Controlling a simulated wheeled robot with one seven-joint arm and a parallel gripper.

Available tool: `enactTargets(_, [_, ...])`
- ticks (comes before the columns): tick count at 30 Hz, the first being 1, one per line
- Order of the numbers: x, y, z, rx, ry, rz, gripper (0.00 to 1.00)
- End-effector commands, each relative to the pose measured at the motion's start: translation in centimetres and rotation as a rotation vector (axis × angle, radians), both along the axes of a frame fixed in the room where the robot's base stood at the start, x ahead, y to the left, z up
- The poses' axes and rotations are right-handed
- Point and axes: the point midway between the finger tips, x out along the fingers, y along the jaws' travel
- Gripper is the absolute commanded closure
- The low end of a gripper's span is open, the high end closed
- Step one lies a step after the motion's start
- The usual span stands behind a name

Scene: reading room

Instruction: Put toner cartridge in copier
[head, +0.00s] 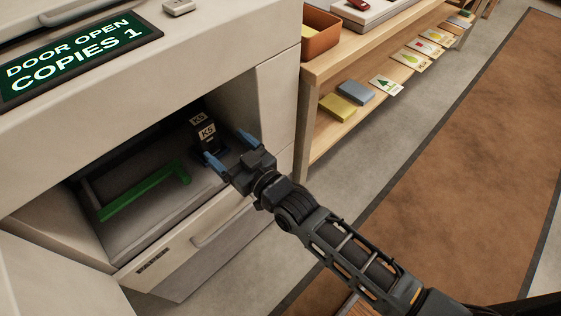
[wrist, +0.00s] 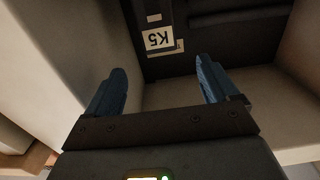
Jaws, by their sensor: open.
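The copier (head: 100,85) has its front bay open, and its display reads "DOOR OPEN COPIES 1". A black toner cartridge (head: 208,143) with a white K5 label stands at the right of the bay; a second, partly shaded label shows just above it. In the wrist view the cartridge's dark end (wrist: 155,65) lies ahead between the fingers, its label upside down. My gripper (head: 227,149) is open at the bay's right side, its blue fingers spread and apart from the cartridge. How deep the cartridge sits, and its far end, I cannot tell.
A green lever (head: 145,191) lies across the bay's left part. The open door (head: 45,275) is at lower left, and a drawer with a handle (head: 215,228) is below. A wooden shelf (head: 320,75) with an orange bin, sponge-like blocks and cards stands to the right.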

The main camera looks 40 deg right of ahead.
Motion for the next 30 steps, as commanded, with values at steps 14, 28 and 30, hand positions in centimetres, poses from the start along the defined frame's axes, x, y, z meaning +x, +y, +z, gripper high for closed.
enactTargets(14, [-9.5,-0.3,-1.4,-0.005,0.06,-0.001,0.13])
enactTargets(28, [-30.0,-0.2,4.2,-0.006,0.193,0.001,0.13])
enactTargets(30, [-32.2,-0.2,5.9,-0.006,0.212,0.001,0.13])
